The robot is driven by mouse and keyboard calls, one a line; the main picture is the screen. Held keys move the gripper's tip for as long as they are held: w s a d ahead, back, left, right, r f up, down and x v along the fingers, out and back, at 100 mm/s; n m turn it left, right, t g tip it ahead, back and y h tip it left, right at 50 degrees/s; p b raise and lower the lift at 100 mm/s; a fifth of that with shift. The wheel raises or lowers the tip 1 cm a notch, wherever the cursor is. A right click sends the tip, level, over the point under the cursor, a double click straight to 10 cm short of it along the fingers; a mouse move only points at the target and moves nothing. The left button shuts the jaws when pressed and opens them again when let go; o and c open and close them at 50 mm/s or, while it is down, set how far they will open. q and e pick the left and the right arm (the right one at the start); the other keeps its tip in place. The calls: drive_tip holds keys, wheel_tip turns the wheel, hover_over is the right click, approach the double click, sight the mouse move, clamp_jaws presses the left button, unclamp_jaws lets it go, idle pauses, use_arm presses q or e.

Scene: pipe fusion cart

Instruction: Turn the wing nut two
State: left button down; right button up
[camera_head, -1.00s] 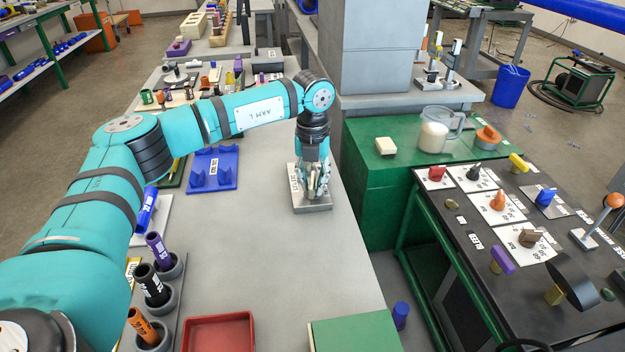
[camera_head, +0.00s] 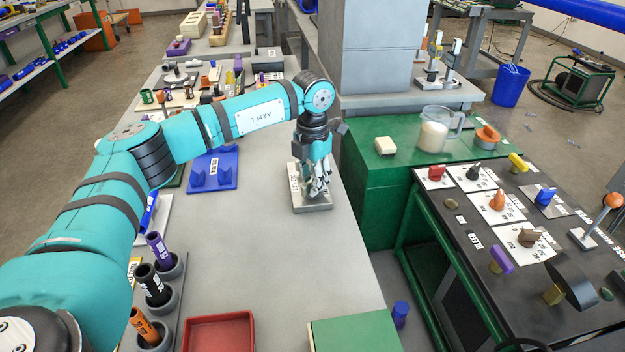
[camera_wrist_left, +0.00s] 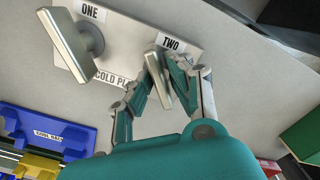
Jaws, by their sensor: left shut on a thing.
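A pale grey plate (camera_head: 314,206) lies on the grey bench in the head view, under my left gripper (camera_head: 318,190). In the left wrist view the plate (camera_wrist_left: 128,40) carries two metal wing nuts beside labels reading ONE and TWO. Wing nut one (camera_wrist_left: 72,46) stands free at the left, its wing slanted. My left gripper (camera_wrist_left: 166,82) has its fingers on both sides of wing nut two (camera_wrist_left: 160,80) and is shut on it. The fingers hide part of wing nut two. In the head view the gripper hides both nuts. My right gripper is in no view.
A blue tray (camera_head: 226,170) lies left of the plate. A red tray (camera_head: 219,316) and a green box (camera_head: 352,334) are near the front. A green cabinet (camera_head: 405,182) and a black control panel (camera_head: 520,290) stand right of the bench. The bench around the plate is clear.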

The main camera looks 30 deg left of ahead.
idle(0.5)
use_arm(q)
drive_tip(key=c, duration=1.4)
unclamp_jaws()
drive_tip(key=shift+o, duration=0.2)
wheel_tip(320, 180, up, 12)
